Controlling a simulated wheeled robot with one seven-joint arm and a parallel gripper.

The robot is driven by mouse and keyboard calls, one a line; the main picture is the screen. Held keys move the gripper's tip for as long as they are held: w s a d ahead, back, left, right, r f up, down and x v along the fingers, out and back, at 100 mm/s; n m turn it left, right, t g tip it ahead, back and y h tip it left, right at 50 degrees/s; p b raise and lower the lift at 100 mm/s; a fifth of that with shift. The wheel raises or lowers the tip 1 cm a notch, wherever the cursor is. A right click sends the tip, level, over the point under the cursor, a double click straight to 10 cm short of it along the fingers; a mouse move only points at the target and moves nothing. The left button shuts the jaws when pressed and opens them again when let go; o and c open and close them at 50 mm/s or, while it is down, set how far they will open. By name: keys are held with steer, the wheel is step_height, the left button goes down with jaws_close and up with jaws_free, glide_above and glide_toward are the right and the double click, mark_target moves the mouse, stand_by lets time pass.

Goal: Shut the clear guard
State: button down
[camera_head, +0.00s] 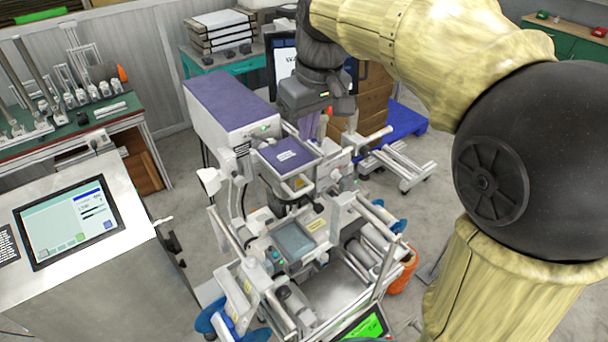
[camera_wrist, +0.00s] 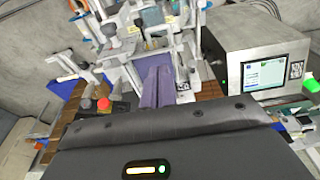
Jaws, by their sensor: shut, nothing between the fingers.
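The film machine (camera_head: 318,225) stands in the middle of the head view, a pale frame with rollers, posts and a grey square panel (camera_head: 294,241). I cannot pick out the clear guard with certainty; its see-through sheet does not stand out from the frame and floor behind it. My gripper (camera_head: 311,124) is above the back right part of the machine, pointing down. Its purple fingers are together and hold nothing. In the wrist view the fingers (camera_wrist: 156,88) reach toward the pale machine parts beyond. I cannot tell whether they touch anything.
A white cabinet with a purple top (camera_head: 232,108) adjoins the machine at the back left. A console with a screen (camera_head: 70,222) stands at the left. A purple-topped unit (camera_head: 287,154) rises near the gripper. A wheeled rack (camera_head: 400,165) stands behind right.

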steer(key=p, duration=0.2)
glide_above(304, 190)
steer(key=s+d+x, duration=0.1)
steer(key=s+x, duration=0.1)
steer(key=x, duration=0.7)
steer(key=shift+d+p+x, duration=0.15)
steer(key=shift+p+x, duration=0.2)
steer(key=shift+x, duration=0.9)
steer(key=shift+d+p+x, duration=0.15)
steer(key=shift+p+x, duration=0.15)
steer(key=shift+x, duration=0.95)
steer(key=shift+s, duration=0.15)
steer(key=shift+f, duration=0.1)
steer(key=s+d+b+x, duration=0.1)
steer(key=s+b+x, duration=0.1)
steer(key=b+x, duration=0.7)
steer(key=x, duration=0.3)
steer(key=shift+s+d+f, duration=0.2)
steer(key=shift+d, duration=0.1)
